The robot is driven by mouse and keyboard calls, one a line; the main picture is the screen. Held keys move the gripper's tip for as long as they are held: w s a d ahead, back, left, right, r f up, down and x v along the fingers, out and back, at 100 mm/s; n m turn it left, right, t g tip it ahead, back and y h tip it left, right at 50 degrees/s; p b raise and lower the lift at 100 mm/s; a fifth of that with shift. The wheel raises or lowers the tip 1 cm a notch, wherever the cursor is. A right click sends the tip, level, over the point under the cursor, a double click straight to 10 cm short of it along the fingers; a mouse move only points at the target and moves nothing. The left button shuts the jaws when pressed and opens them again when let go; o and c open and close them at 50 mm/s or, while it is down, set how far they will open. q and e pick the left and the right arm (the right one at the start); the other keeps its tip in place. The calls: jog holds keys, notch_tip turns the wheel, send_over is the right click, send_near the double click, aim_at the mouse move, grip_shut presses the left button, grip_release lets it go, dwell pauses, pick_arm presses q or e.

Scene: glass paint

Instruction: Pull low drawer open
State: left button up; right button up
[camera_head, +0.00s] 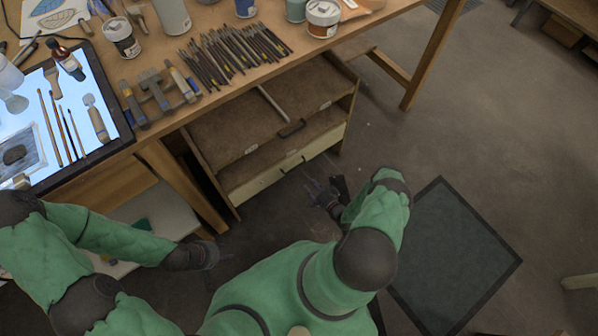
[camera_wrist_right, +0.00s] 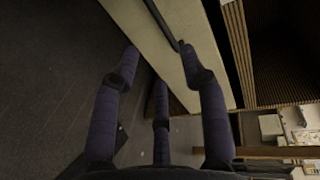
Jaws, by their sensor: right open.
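The wooden drawer cabinet (camera_head: 215,170) stands under the workbench. Its low drawer (camera_head: 250,187) has a pale front with a handle. In the right wrist view the pale front (camera_wrist_right: 160,50) fills the upper middle, with a dark handle bar (camera_wrist_right: 161,24) across it. My right gripper (camera_head: 318,188) is in front of the low drawer. In its wrist view the gripper (camera_wrist_right: 158,52) is open, its fingers spread before the pale front. One fingertip overlaps the handle's near end; I cannot tell if they touch. My left gripper (camera_head: 208,255) is dark and small, away from the cabinet.
The workbench (camera_head: 330,48) above holds brushes (camera_head: 235,55), jars and a lit panel (camera_head: 75,110). A bench leg (camera_head: 430,55) stands right of the cabinet. A dark mat (camera_head: 450,255) lies on the floor at right. The floor beyond is mostly clear.

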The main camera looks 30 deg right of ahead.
jog(key=d+b+x, duration=0.1)
jog(key=b+x, duration=0.2)
jog(key=x, duration=0.7)
jog(key=shift+w+a, duration=0.2)
jog(key=shift+a, duration=0.1)
jog(key=shift+f, duration=0.1)
grip_shut()
